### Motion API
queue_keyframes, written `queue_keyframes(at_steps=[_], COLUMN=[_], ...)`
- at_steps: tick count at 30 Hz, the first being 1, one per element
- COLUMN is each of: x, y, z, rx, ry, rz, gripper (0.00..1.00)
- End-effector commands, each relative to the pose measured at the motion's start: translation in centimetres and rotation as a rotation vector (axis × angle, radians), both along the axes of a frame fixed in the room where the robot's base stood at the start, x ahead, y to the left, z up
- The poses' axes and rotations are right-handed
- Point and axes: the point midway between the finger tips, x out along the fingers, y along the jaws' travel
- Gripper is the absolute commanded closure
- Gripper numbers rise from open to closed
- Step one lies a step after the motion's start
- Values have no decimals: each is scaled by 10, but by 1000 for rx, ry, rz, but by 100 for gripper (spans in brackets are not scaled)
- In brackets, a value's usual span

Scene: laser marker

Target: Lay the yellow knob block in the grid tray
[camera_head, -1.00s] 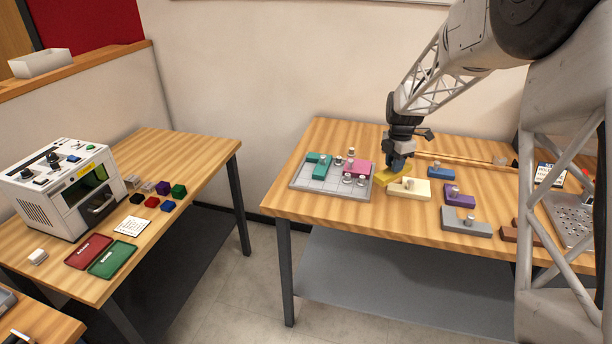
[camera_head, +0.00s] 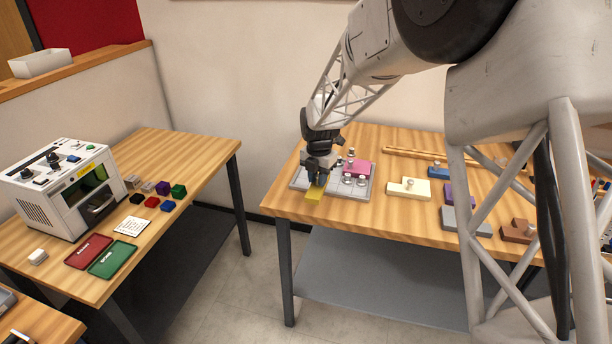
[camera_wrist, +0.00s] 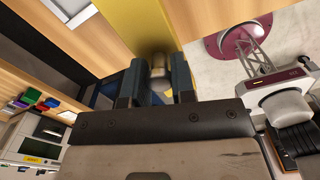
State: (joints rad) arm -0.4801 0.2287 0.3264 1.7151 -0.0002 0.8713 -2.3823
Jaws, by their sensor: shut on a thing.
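The yellow knob block (camera_head: 315,194) is held in my gripper (camera_head: 317,180) over the front left part of the grid tray (camera_head: 345,194). In the wrist view my gripper (camera_wrist: 154,84) is shut on the metal knob of the yellow block (camera_wrist: 135,22). The block's long side points toward the table's front edge. Whether its underside touches the tray I cannot tell. A pink block (camera_head: 357,168) and several metal knobs occupy the tray's right part. My gripper hides much of the tray's left part.
A cream knob block (camera_head: 408,189) lies right of the tray, with blue (camera_head: 437,172), purple, grey (camera_head: 466,222) and brown blocks (camera_head: 516,231) further right. A wooden strip (camera_head: 430,156) lies behind them. The table's front edge is close to the tray.

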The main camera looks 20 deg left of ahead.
Motion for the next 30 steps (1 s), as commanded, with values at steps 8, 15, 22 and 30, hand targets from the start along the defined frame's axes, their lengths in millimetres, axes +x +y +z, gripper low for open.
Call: queue_keyframes(at_steps=[8, 15, 22, 30], x=[-4, -3, 9, 37], y=[5, 5, 11, 26], z=[-1, -1, -2, -5], rx=[0, 0, 0, 0], ry=[0, 0, 0, 0], rz=[18, 17, 16, 16], gripper=[100, 100, 100, 100])
